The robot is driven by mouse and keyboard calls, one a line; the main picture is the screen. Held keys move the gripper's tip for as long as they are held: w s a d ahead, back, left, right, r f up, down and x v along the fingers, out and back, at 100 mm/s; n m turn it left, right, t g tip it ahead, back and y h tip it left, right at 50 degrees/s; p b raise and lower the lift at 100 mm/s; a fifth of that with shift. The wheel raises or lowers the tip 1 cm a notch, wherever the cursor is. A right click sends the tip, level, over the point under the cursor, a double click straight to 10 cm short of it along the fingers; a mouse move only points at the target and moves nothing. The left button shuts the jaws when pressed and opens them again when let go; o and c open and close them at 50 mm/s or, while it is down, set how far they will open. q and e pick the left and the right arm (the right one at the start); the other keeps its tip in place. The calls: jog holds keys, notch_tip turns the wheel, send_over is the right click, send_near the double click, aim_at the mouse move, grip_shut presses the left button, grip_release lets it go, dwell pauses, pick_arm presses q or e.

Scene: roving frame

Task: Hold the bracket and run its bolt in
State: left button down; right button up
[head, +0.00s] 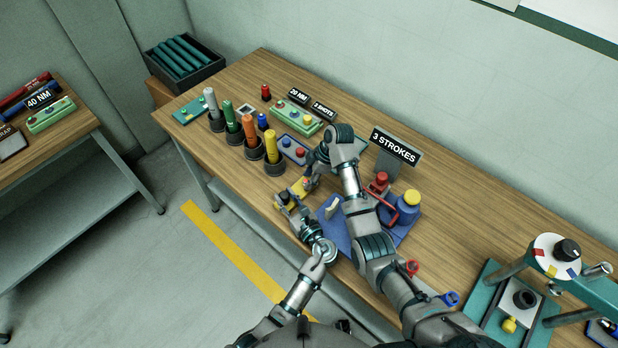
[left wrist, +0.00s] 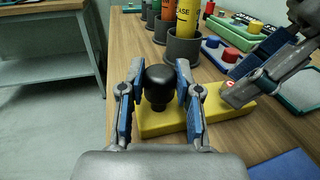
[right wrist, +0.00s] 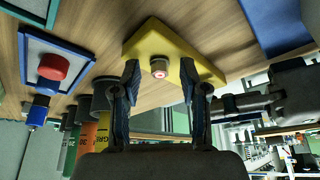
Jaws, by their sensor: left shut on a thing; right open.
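The yellow bracket (head: 296,189) lies on the wooden bench near its front edge. In the left wrist view the bracket (left wrist: 160,123) carries an upright black knob (left wrist: 160,84). My left gripper (head: 287,201) is shut on this knob, one finger on each side. In the right wrist view a bolt (right wrist: 158,66) with a pale, red-ringed head sits at the other end of the bracket (right wrist: 160,38). My right gripper (right wrist: 158,75) is open, its fingers apart on either side of the bolt head. Whether they touch it I cannot tell.
Dark cups with coloured sticks (head: 249,135) stand just behind the bracket. A blue-grey tray with two knobs (head: 293,149) is close beyond.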

jog(key=shift+a+f, duration=0.15)
jog(key=shift+f, duration=0.1)
grip_shut()
